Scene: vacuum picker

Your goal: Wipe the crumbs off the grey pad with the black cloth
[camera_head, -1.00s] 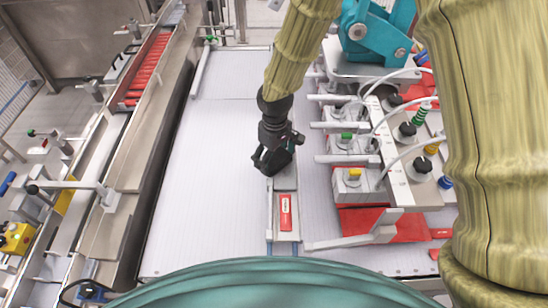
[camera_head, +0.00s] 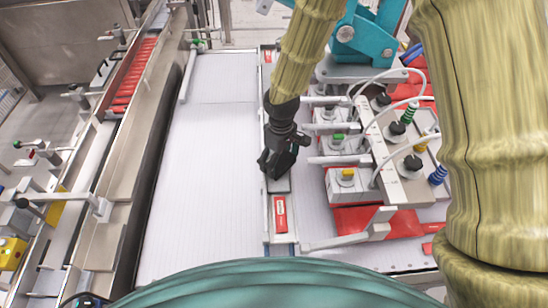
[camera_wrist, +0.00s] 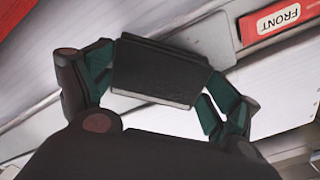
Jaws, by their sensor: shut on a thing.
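My gripper (camera_head: 276,167) points down over the narrow rail in the middle of the white surface. In the wrist view its fingers are shut on a black, flat, block-shaped cloth (camera_wrist: 155,68). The grey pad (camera_wrist: 207,38) shows just behind the cloth, partly covered by it. In the head view the pad (camera_head: 279,185) shows as a small grey patch at the gripper's tip. Whether the cloth touches the pad I cannot tell. No crumbs can be made out; the cloth and gripper hide part of the pad.
A red "FRONT" label (camera_wrist: 271,20) lies on the rail beside the pad; it also shows in the head view (camera_head: 280,214). Clamps and boxes with coloured knobs (camera_head: 348,180) stand close to the right. The white surface (camera_head: 215,150) to the left is clear.

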